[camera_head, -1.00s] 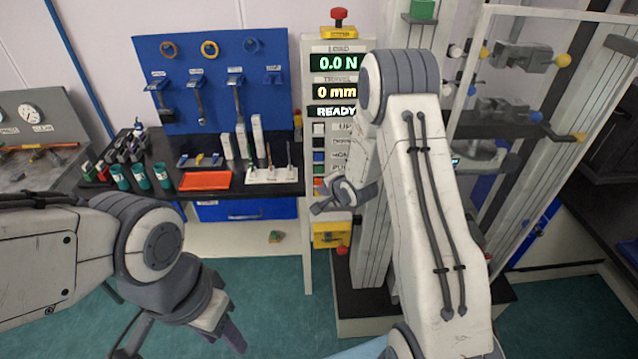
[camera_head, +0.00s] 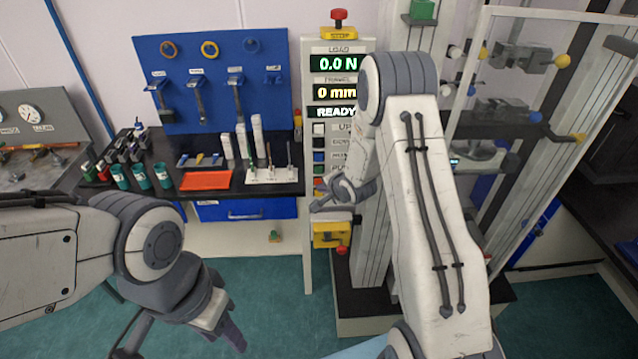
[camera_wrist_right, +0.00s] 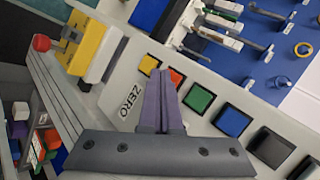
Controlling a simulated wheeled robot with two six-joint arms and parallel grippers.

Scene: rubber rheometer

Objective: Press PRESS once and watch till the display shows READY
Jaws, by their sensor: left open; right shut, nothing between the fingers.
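The machine's display column shows 0.0 N on the load display (camera_head: 336,63), 0 mm on the travel display (camera_head: 334,92), and READY on the status display (camera_head: 331,112). Below is a column of coloured buttons; the PRESS label is not readable. In the right wrist view an orange-red button (camera_wrist_right: 178,77) sits between a yellow button (camera_wrist_right: 148,65) and a green button (camera_wrist_right: 199,98). My right gripper (camera_head: 316,207) is shut and empty, its tips (camera_wrist_right: 159,74) close to the orange-red and yellow buttons; contact cannot be told. My left gripper (camera_head: 180,345) is open and empty, low at the left.
A blue tool board (camera_head: 215,110) and a black bench with a red tray (camera_head: 206,181) stand to the left. The machine's clear guard (camera_head: 545,130) is at the right.

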